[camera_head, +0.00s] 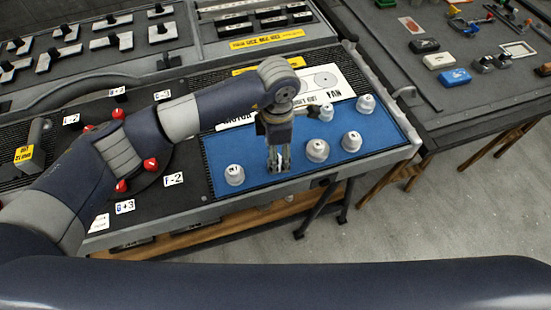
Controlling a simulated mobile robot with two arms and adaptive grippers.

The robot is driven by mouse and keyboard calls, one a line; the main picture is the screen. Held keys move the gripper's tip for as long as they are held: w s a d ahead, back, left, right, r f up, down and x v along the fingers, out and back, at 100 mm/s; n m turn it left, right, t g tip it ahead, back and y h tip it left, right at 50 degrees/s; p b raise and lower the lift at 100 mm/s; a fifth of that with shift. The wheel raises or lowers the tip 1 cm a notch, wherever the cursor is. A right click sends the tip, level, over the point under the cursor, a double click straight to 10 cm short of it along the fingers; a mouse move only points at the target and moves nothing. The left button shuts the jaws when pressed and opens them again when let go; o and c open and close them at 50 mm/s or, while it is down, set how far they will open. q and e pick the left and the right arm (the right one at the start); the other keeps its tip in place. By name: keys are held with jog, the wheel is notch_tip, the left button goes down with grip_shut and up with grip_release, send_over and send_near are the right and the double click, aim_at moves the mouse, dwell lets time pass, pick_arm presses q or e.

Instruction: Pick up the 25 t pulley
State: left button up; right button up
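Several pale grey-white pulleys stand on a blue mat (270,182). One pulley (234,175) is at the mat's front left. A second (317,151) and a third (351,141) are right of my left gripper, and another (366,104) is at the back right. A smaller one (326,112) stands near the back edge. Their markings are too small to read, so I cannot tell which is the 25 t pulley. My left gripper (278,168) points down over the mat, between the front-left pulley and the second. Nothing shows between its fingers; their opening is unclear. My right gripper is out of view.
Left of the mat, red knobs (151,164) and small labels (173,180) sit on a dark panel, partly under my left arm. A second table (470,108) with tools and blocks stands at right, across a gap.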

pick_arm(q)
jog(key=shift+w+a+f+p, duration=0.1)
jog(key=shift+f+p, duration=0.2)
jog(key=shift+f, duration=0.7)
jog(key=shift+w+a+f+p, duration=0.1)
jog(key=shift+f+p, duration=0.2)
jog(key=shift+f, duration=0.65)
jog(key=c, duration=1.2)
jog(key=shift+r, duration=0.15)
